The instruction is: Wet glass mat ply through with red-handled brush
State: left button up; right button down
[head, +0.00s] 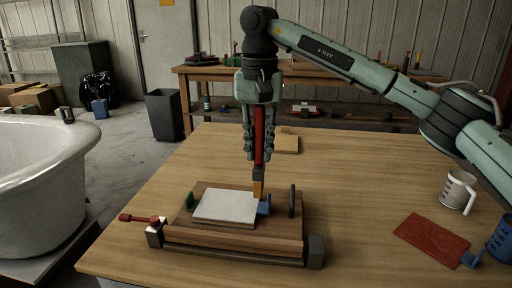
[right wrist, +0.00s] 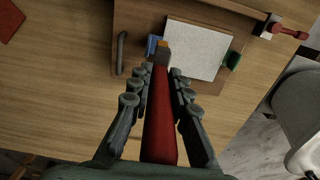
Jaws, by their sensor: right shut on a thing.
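The glass mat ply (head: 226,205) is a pale, flat square on a wooden block on the board (head: 290,228). It also shows in the right wrist view (right wrist: 197,50). My right gripper (head: 259,155) is shut on the red-handled brush (head: 259,140), which points down. In the right wrist view the red handle (right wrist: 160,120) runs between the fingers. The brush's orange-yellow tip (head: 258,189) is by the ply's right edge, next to a blue piece (head: 264,206). I cannot tell whether the tip touches anything. My left gripper is not in view.
The board carries a dark handle (head: 292,201), a green piece (head: 189,201) and a red-handled clamp (head: 140,218). A white hull-like tub (head: 45,185) is left of the table.

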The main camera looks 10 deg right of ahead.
jog(key=w, duration=0.1)
jog(key=w+d, duration=0.1)
jog(key=shift+w, duration=0.35)
jog(key=shift+w+d+f+b, duration=0.1)
jog(key=shift+w+f+b, duration=0.1)
jog(key=shift+f, duration=0.35)
jog(key=shift+w+d+f+b, duration=0.1)
jog(key=shift+f+b, duration=0.05)
jog(key=shift+f, duration=0.35)
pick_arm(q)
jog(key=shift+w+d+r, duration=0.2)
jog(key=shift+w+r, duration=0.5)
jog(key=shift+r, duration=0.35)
pick_arm(e)
jog(key=shift+f, duration=0.25)
pick_arm(q)
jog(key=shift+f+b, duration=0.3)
jog(key=shift+b, duration=0.1)
pick_arm(e)
jog(key=shift+f, duration=0.7)
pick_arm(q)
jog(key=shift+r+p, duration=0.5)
pick_arm(e)
jog(key=shift+f, duration=0.15)
